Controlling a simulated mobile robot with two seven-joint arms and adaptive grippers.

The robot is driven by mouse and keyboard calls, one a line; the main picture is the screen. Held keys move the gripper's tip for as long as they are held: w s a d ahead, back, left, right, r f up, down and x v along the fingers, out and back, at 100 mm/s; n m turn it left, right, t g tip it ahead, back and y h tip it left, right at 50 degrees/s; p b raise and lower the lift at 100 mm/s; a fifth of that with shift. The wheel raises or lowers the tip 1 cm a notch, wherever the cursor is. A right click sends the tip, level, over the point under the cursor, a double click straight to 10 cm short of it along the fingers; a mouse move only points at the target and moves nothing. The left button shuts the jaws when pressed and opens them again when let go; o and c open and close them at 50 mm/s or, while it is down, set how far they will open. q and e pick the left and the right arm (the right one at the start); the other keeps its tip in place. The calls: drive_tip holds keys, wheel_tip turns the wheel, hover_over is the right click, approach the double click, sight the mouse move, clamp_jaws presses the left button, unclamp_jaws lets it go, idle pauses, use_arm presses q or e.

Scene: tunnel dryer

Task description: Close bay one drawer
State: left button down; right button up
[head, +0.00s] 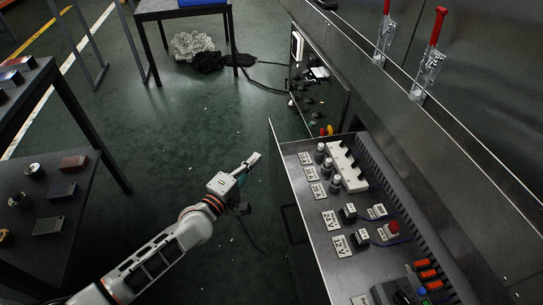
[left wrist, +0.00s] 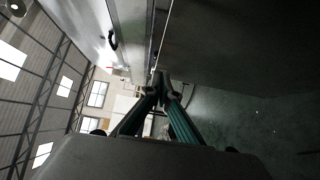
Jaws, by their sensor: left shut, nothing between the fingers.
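An open drawer (head: 322,240) stands out from the metal cabinet on the right of the head view. It carries switches, sockets and labelled parts; I see no bay number. Its front panel faces left, with a dark handle (head: 293,224). My left gripper (head: 255,157) is shut and empty, to the left of the drawer's far front corner. A small gap shows between them in the head view; its true depth is hard to tell. Its closed fingers also show in the left wrist view (left wrist: 160,78). My right gripper is not in view.
Behind the drawer, another panel with switches (head: 318,85) stands at the cabinet. Red-handled clamps (head: 430,58) sit on the cabinet ledge. A dark table (head: 85,165) with small blocks is at left. Green floor (head: 180,115) lies clear between, with a cable under my left gripper.

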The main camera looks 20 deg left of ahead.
sight(278, 147)
use_arm(q)
drive_tip(key=shift+w+d+b, duration=0.4)
drive_tip(key=shift+w+d, duration=1.4)
drive_tip(key=shift+w, duration=0.2)
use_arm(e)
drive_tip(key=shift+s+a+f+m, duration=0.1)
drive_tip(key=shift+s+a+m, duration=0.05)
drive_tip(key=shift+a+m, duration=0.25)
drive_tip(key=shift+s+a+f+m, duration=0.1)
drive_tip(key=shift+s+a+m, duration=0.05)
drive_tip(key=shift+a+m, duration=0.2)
use_arm(q)
drive_tip(key=shift+d, duration=0.1)
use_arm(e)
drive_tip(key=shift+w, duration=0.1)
